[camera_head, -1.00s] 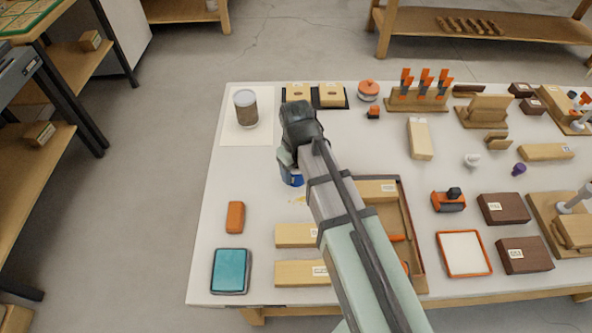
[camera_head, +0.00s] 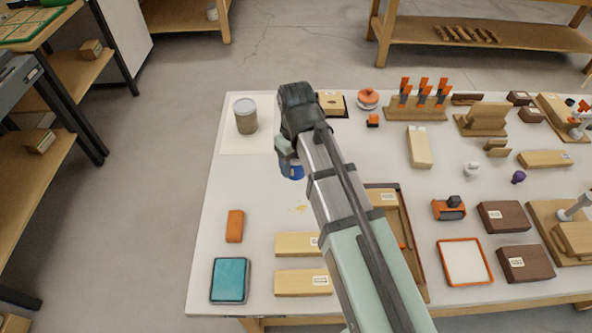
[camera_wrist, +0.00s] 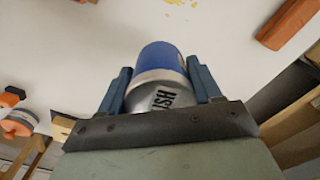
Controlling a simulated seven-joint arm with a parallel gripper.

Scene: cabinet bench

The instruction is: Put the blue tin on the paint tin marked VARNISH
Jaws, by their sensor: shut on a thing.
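The blue tin is between the two fingers of my gripper (camera_wrist: 160,92). In the wrist view the blue tin (camera_wrist: 158,58) shows a blue side and a silver end with part of a label, letters like "HSI"; the rest is hidden by my gripper. In the head view only a little blue of it (camera_head: 296,172) shows below my gripper (camera_head: 288,165). A tin with a grey lid and brownish body (camera_head: 246,117) stands upright on a pale sheet at the far left of the bench, left of my gripper. Its marking is too small to read.
The white bench (camera_head: 216,200) is clear around the pale sheet (camera_head: 232,146). An orange block (camera_head: 235,226) and a teal box (camera_head: 230,280) lie at the near left. Wooden blocks on a dark tray (camera_head: 331,103) are partly hidden behind my gripper.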

